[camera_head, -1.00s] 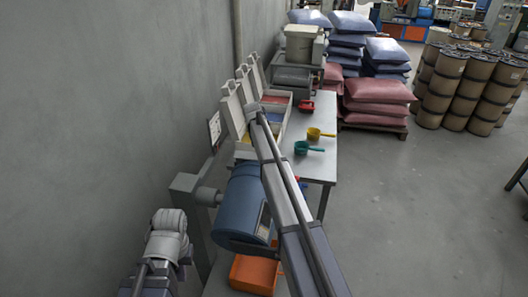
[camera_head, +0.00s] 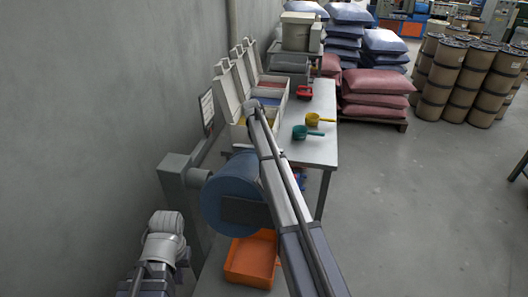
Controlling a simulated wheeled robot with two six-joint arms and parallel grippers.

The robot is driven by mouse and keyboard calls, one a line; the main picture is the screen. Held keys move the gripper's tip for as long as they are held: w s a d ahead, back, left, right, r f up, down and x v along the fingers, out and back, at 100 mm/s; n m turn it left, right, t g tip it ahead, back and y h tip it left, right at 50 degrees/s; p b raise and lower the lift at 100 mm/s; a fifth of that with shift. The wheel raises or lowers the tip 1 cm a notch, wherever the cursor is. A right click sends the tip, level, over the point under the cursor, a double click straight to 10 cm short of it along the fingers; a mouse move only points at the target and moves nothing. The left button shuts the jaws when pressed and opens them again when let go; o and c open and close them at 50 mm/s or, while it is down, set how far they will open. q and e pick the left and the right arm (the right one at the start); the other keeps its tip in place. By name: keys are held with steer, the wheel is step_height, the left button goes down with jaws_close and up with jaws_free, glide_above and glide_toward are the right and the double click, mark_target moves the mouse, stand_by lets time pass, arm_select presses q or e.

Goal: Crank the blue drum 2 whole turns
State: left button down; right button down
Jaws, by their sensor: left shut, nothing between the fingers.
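The blue drum (camera_head: 230,192) lies on its side near the middle left, carried by an axle from a grey post (camera_head: 182,190). A dark panel (camera_head: 245,212) shows on its near face. My right arm crosses in front of the drum's right side, and I cannot make out a crank handle. My left arm stands at the lower left, with its grey end (camera_head: 165,224) nearest the drum but apart from it. My left gripper is shut and empty; its fingers are hard to make out. The fingers of my right gripper do not show.
An orange bin (camera_head: 250,262) sits under the drum. Behind is a steel table (camera_head: 318,152) with open-lidded bins (camera_head: 233,95), a green scoop (camera_head: 301,131) and a yellow scoop (camera_head: 314,119).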

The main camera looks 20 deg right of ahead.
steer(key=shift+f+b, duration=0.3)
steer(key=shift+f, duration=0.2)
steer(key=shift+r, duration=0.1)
